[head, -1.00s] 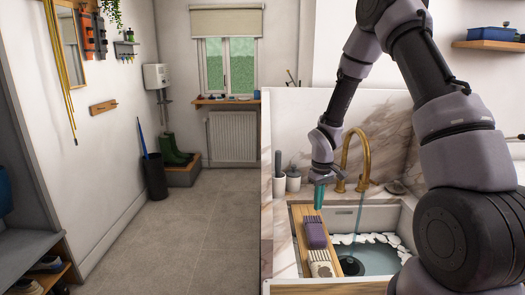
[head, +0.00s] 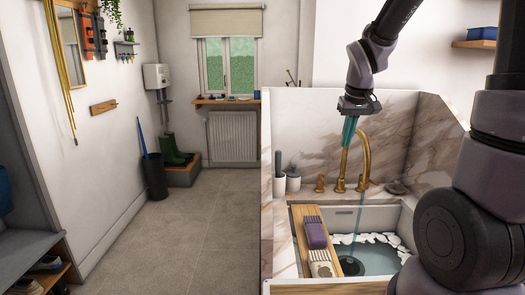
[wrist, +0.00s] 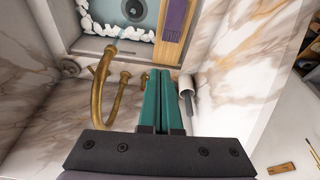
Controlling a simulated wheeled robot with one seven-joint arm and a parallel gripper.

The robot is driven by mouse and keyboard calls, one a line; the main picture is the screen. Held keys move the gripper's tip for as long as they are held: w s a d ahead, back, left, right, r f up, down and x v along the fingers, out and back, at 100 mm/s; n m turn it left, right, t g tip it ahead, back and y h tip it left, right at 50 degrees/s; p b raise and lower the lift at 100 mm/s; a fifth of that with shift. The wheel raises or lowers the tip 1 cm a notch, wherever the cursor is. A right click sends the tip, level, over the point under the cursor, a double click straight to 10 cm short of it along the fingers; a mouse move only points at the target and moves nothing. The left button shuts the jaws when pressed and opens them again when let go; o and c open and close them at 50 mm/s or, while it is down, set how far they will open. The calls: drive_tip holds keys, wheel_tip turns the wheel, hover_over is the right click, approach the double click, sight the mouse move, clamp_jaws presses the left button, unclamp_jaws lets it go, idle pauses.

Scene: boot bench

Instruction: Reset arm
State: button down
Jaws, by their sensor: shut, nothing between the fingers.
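My gripper (head: 348,130) hangs above the back of the sink in the head view, in front of the marble splashback and close to the left of the brass tap (head: 363,160) in the picture. Its two green fingers point down and are pressed together with nothing between them. In the wrist view the shut fingers (wrist: 157,100) stand over the back ledge, with the tap (wrist: 102,85) to their left. My arm is raised and reaches up out of the head view.
The sink basin (head: 400,222) holds water and white foam along its back. The floor (head: 195,230) at left is clear.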

drive_tip(key=s+r+m+t+y, duration=0.1)
drive_tip(key=s+r+m+t, duration=0.3)
drive_tip(key=s+r, duration=1)
drive_tip(key=s+d+m, duration=0.1)
drive_tip(key=s, duration=0.1)
drive_tip(key=shift+s+y, duration=0.35)
drive_tip(key=shift+y, duration=0.05)
idle(0.3)
